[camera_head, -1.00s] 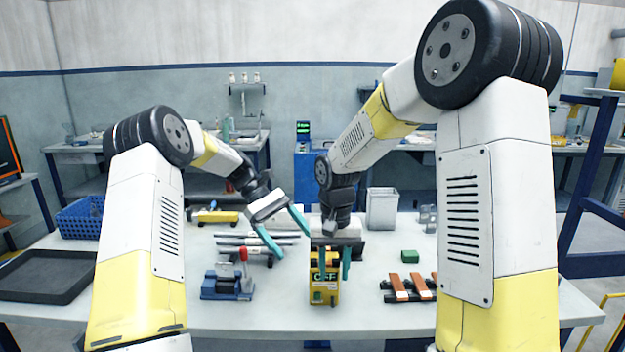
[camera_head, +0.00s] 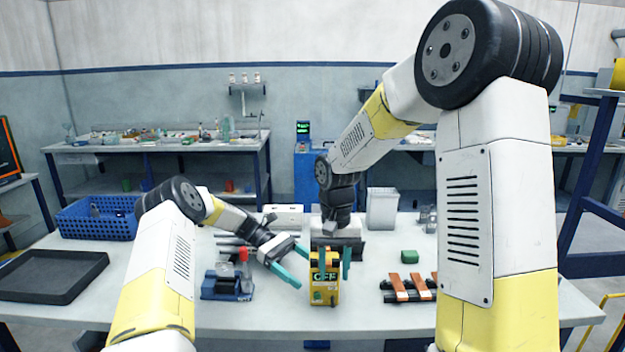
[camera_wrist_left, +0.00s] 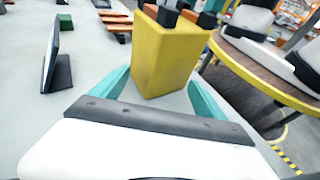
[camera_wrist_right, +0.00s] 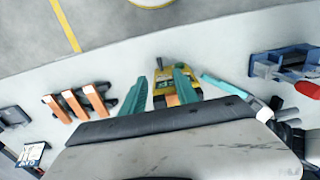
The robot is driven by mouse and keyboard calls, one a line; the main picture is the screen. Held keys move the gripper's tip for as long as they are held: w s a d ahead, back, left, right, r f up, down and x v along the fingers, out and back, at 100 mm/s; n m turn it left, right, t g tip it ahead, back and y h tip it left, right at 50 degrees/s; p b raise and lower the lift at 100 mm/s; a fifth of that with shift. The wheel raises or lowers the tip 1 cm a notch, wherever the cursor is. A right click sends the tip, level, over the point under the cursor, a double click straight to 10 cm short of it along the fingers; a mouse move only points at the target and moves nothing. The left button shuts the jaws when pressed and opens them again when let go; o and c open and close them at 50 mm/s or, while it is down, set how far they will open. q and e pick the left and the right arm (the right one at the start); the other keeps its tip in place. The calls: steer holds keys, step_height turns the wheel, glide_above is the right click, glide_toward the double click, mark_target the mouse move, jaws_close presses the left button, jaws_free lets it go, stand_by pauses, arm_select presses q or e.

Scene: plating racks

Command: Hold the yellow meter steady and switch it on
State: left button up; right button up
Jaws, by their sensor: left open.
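The yellow meter (camera_head: 324,291) stands upright near the front middle of the table, with a dark display whose green letters look like OFF. My right gripper (camera_head: 334,262) is over its top, fingers pointing down and apart. One finger overlaps the meter and the other is to its right; I cannot tell if they touch it. My left gripper (camera_head: 298,263) is open just left of the meter, pointing at it. In the left wrist view the meter's plain yellow side (camera_wrist_left: 165,60) lies ahead, between the open fingers. The right wrist view shows the meter (camera_wrist_right: 163,80) beyond the right fingers.
A blue vise-like device (camera_head: 226,286) stands left of the meter. Orange-and-black racks (camera_head: 400,287) and a green block (camera_head: 409,257) are to the right. A white bin (camera_head: 382,210), a blue basket (camera_head: 95,220) and a black tray (camera_head: 50,275) also stand on the table.

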mark_target(320, 284)
arm_select(q)
steer(key=x, duration=0.4)
steer(key=shift+s+d+f, duration=0.1)
steer(key=shift+s+d, duration=0.1)
steer(key=shift+s, duration=0.05)
steer(key=shift+x, duration=0.75)
steer(key=shift+o, duration=0.3)
steer(key=shift+s+a, duration=0.1)
steer(key=c, duration=1.1)
steer(key=o, duration=1.4)
steer(key=shift+c, duration=0.2)
steer(key=c, duration=1.4)
steer(key=shift+o, duration=0.2)
